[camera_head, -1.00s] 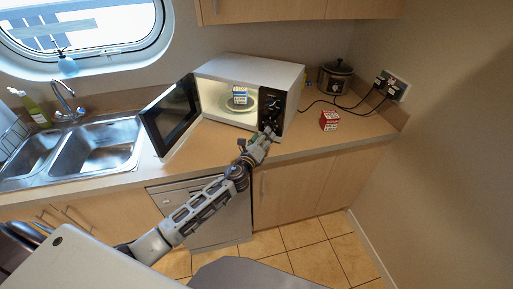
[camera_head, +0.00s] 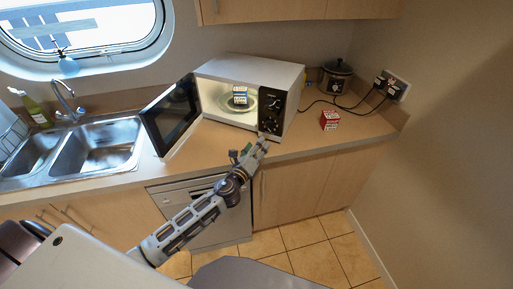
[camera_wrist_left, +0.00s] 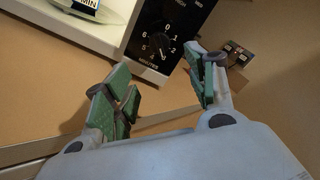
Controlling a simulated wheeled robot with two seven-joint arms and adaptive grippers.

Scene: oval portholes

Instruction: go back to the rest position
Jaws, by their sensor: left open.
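My left gripper (camera_head: 256,146) is open and empty at the counter's front edge, just in front of and below the microwave's control panel. In the left wrist view its two green-padded fingers (camera_wrist_left: 160,90) are spread, with nothing between them. The microwave (camera_head: 250,69) stands on the counter with its door (camera_head: 173,113) swung open to the left. A small blue and white box (camera_head: 240,95) sits on the plate inside. The microwave's dial panel (camera_wrist_left: 168,30) shows beyond the fingers in the left wrist view. My right gripper is not in view.
A red and white box (camera_head: 329,120) stands on the counter (camera_head: 300,140) right of the microwave. A slow cooker (camera_head: 336,78) with cords to a wall socket (camera_head: 391,86) is behind it. A double sink (camera_head: 95,148) and tap are at left. Floor space is free in front.

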